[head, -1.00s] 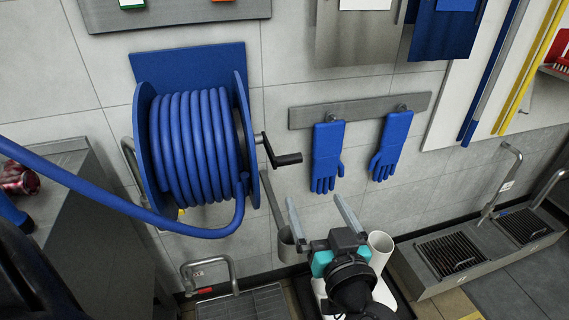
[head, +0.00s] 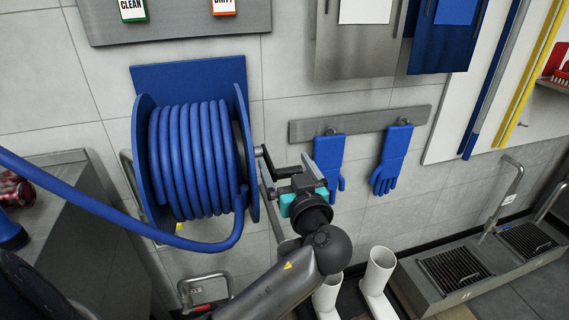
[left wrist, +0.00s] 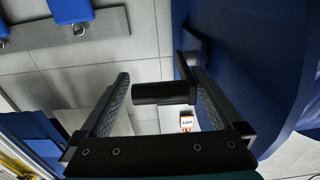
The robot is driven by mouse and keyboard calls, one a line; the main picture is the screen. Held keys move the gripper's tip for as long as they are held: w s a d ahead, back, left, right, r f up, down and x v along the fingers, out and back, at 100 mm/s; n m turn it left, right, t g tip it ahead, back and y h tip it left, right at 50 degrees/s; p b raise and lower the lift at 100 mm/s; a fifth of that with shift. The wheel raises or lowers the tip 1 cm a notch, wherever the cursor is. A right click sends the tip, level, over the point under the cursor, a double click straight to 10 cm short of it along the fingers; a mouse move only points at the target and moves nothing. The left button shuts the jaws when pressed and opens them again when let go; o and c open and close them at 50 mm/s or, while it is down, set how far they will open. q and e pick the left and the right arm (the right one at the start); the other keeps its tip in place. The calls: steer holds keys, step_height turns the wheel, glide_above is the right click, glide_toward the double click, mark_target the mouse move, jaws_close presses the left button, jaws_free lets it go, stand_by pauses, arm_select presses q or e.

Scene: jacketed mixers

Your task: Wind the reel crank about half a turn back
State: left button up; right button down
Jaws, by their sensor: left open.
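The hose reel (head: 190,160) is a wall-mounted drum wound with blue hose between blue flanges. Its crank (head: 266,162) is on the right side, a dark arm with a black handle sticking out to the right, partly hidden by my gripper in the head view. My left gripper (head: 288,173) is at the handle, with its fingers open. In the left wrist view the black crank handle (left wrist: 162,93) lies crosswise between the two open fingers of the left gripper (left wrist: 156,76), with gaps seen beside it. My right gripper is not in view.
Blue gloves (head: 392,160) hang from a rail just right of my left gripper. White boots (head: 378,275) stand on the floor below. The loose blue hose (head: 90,205) sweeps left past a grey counter (head: 95,240). A drain sink (head: 455,268) is at right.

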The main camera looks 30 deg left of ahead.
arm_select(q)
steer(key=shift+w+a, duration=0.4)
steer(key=shift+a, duration=0.05)
jaws_close()
stand_by(0.6)
